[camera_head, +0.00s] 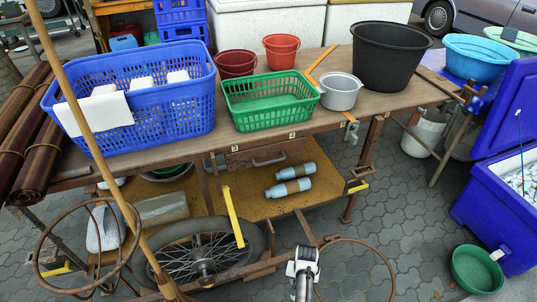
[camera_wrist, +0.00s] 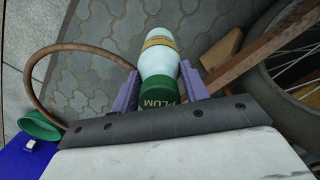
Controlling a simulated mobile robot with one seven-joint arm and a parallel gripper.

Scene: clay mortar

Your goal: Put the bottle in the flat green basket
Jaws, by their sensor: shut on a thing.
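The flat green basket (camera_head: 270,118) stands on the tabletop, beside a blue basket, and looks empty. In the wrist view my gripper (camera_wrist: 158,82) is shut around a pale bottle (camera_wrist: 158,62) with a tan label and a green cap marked PLUM. The bottle lies between the two purple fingers, its cap toward the palm, above grey paving. In the head view part of my arm shows at the bottom middle, in front of the table and far below the basket; the held bottle cannot be made out there.
Two similar bottles (camera_head: 289,187) lie on the lower shelf (camera_head: 245,208). Around the green basket stand the blue basket (camera_head: 190,125) with white items, red pots (camera_head: 281,50), a grey pot (camera_head: 340,95) and a black tub (camera_head: 388,58). A wooden pole (camera_head: 95,135) and a wheel (camera_head: 203,252) are left.

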